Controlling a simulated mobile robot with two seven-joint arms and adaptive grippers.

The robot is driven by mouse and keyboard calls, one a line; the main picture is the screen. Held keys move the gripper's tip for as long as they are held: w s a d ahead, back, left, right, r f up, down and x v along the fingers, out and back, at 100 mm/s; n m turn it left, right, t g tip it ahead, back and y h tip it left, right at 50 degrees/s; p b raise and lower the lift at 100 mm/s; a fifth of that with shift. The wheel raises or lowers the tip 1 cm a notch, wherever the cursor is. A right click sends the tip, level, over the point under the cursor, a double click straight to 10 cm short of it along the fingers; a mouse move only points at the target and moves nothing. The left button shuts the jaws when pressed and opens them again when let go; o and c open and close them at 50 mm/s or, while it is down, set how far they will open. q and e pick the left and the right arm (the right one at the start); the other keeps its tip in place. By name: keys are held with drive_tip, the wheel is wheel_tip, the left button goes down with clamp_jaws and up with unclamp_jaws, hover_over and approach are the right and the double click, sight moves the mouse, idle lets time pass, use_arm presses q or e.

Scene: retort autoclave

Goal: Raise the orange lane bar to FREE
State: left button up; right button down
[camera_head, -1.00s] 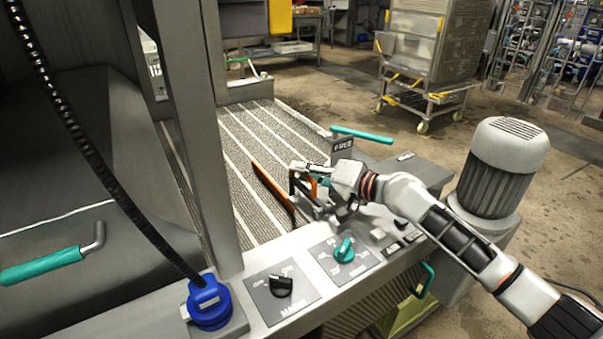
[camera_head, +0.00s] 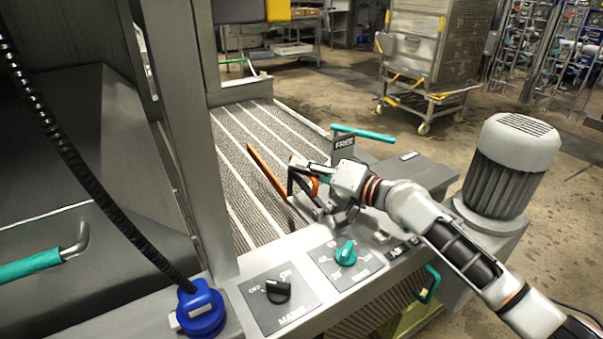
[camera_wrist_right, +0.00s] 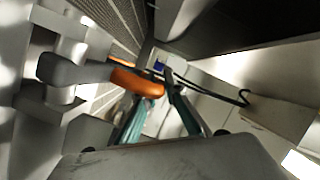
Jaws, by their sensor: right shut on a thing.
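The orange lane bar (camera_head: 268,171) slants up over the striped conveyor bed, its far end toward the upper left. A dark plate lettered FREE (camera_head: 344,144) stands just behind and right of my right gripper. My right gripper (camera_head: 302,177) is at the bar's near end, shut on its orange part. In the right wrist view the orange bar piece (camera_wrist_right: 138,82) lies across between the teal-edged fingers of my right gripper (camera_wrist_right: 152,108). The bar's pivot is partly hidden by the gripper. My left gripper is not in view.
A teal knob (camera_head: 345,253) and a black MAINS switch (camera_head: 278,290) sit on the front panel. A blue plug (camera_head: 201,312) with a black hose is at lower left. A teal handle (camera_head: 362,133) is behind the plate.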

drive_tip(key=shift+s+d+f+t+y+b, duration=0.25)
drive_tip(key=shift+f+y+b, duration=0.2)
drive_tip(key=shift+b, duration=0.55)
drive_tip(key=shift+s+d+r+n+t+y+b, duration=0.15)
drive_tip(key=shift+s+r+n+t+y+b, duration=0.15)
drive_tip(key=shift+r+y+b, duration=0.4)
drive_tip(key=shift+r+b, duration=0.2)
drive_tip(key=shift+b, duration=0.1)
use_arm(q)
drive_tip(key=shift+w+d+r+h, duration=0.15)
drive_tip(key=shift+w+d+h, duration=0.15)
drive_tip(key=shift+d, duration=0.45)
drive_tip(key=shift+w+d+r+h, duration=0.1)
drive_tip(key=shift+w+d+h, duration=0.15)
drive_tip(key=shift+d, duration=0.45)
use_arm(e)
drive_tip(key=shift+s+d+r, duration=0.1)
drive_tip(key=shift+s+r, duration=0.05)
drive_tip(key=shift+r, duration=0.4)
drive_tip(key=c, duration=2.1)
unclamp_jaws()
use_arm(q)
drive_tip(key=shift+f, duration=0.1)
